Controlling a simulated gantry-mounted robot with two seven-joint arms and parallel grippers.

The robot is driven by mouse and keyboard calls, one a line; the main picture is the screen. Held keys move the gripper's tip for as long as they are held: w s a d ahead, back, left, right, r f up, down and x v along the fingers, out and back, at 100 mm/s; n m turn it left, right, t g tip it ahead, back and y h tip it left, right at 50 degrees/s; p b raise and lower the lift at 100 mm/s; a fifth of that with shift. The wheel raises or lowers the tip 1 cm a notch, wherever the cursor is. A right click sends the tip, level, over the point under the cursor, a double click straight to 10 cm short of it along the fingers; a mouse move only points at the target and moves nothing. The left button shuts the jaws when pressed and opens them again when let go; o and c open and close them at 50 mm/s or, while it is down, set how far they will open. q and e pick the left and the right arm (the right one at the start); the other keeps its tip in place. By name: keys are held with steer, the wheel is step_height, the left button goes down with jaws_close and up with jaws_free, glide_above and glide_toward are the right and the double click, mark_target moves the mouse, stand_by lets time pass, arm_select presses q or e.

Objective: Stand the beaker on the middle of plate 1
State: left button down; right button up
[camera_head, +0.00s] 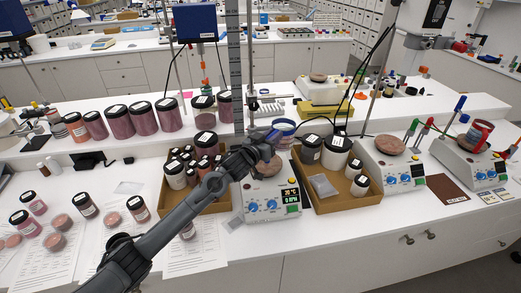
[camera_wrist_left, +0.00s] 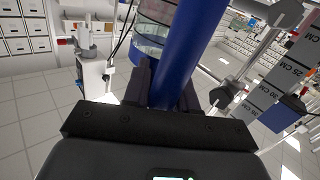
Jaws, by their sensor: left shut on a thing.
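My left gripper (camera_head: 268,141) is shut on the blue handle (camera_wrist_left: 190,45) of the beaker. The clear beaker (camera_head: 284,127) has blue trim and is held in the air above the front-left hot plate (camera_head: 268,197). In the left wrist view the handle runs up between the fingers (camera_wrist_left: 168,85), with part of the clear wall (camera_wrist_left: 150,42) beside it. This plate has blue knobs and a lit display; my arm partly hides its top. Two similar plates stand to the right (camera_head: 398,165), (camera_head: 470,160). I cannot read which is plate 1. My right gripper is not in view.
Cardboard trays with jars stand left (camera_head: 208,207) and right (camera_head: 334,205) of the front-left plate. A red-handled beaker (camera_head: 476,135) stands on the far-right plate. A tall ruler (camera_head: 237,75) rises behind my gripper. Several pigment jars (camera_head: 118,121) line the shelf.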

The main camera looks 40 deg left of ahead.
arm_select(q)
steer(key=shift+s+a+f, duration=0.2)
steer(key=shift+a+f, duration=0.55)
steer(key=shift+f, duration=0.35)
steer(key=shift+s+a+f, duration=0.15)
steer(key=shift+a+f, duration=0.6)
steer(key=shift+f, duration=0.35)
steer(key=shift+s+a+f, duration=0.2)
steer(key=shift+a+f, duration=0.55)
steer(key=shift+f, duration=0.35)
steer(key=shift+f, duration=0.15)
steer(key=c, duration=0.9)
jaws_free()
